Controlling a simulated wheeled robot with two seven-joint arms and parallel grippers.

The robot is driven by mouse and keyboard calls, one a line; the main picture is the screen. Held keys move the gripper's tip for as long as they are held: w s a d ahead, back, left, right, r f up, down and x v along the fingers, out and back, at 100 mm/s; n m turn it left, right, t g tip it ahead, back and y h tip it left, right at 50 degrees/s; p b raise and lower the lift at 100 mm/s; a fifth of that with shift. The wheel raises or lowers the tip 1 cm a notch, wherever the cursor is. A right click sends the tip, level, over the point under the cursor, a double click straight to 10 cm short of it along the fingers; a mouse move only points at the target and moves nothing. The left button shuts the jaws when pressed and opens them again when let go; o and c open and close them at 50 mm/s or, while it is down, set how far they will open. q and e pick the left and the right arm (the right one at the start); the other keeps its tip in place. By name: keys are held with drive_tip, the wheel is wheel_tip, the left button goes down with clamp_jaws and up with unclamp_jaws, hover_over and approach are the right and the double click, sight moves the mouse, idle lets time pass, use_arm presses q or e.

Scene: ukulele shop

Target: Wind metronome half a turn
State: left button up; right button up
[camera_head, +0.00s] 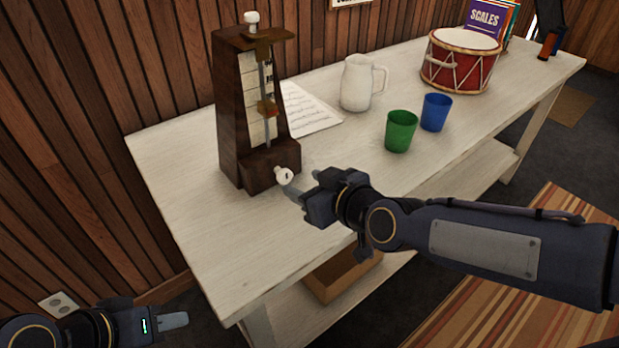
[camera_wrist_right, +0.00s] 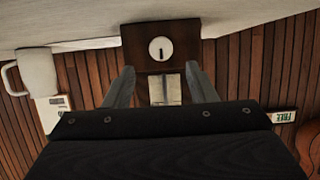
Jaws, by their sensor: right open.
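A dark wooden metronome (camera_head: 236,110) stands upright at the near left end of the table. Its white round winding key (camera_head: 284,176) sticks out low on its front; in the right wrist view the key (camera_wrist_right: 160,48) shows a dark upright slot. My right gripper (camera_head: 303,184) is open at the key. In its wrist view the two fingers (camera_wrist_right: 160,72) are spread to either side, with the key between and beyond their tips, and I see no contact. My left gripper (camera_head: 174,320) is low at the left, off the table; its finger opening does not show clearly.
On the pale table (camera_head: 215,240) stand a white pitcher (camera_head: 357,83), a green cup (camera_head: 400,131), a blue cup (camera_head: 435,112) and a red drum (camera_head: 462,62). A paper sheet (camera_head: 309,110) lies behind the metronome. The near left tabletop is clear. A wooden wall is behind.

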sight(287, 176)
drive_tip(key=b+x, duration=0.2)
drive_tip(key=x, duration=0.3)
drive_tip(key=shift+w+a+f, duration=0.1)
drive_tip(key=shift+w+f, duration=0.05)
drive_tip(key=shift+f, duration=0.1)
drive_tip(key=shift+w+a+f+b, duration=0.1)
drive_tip(key=shift+w+a+b, duration=0.25)
drive_tip(key=shift+w+b, duration=0.15)
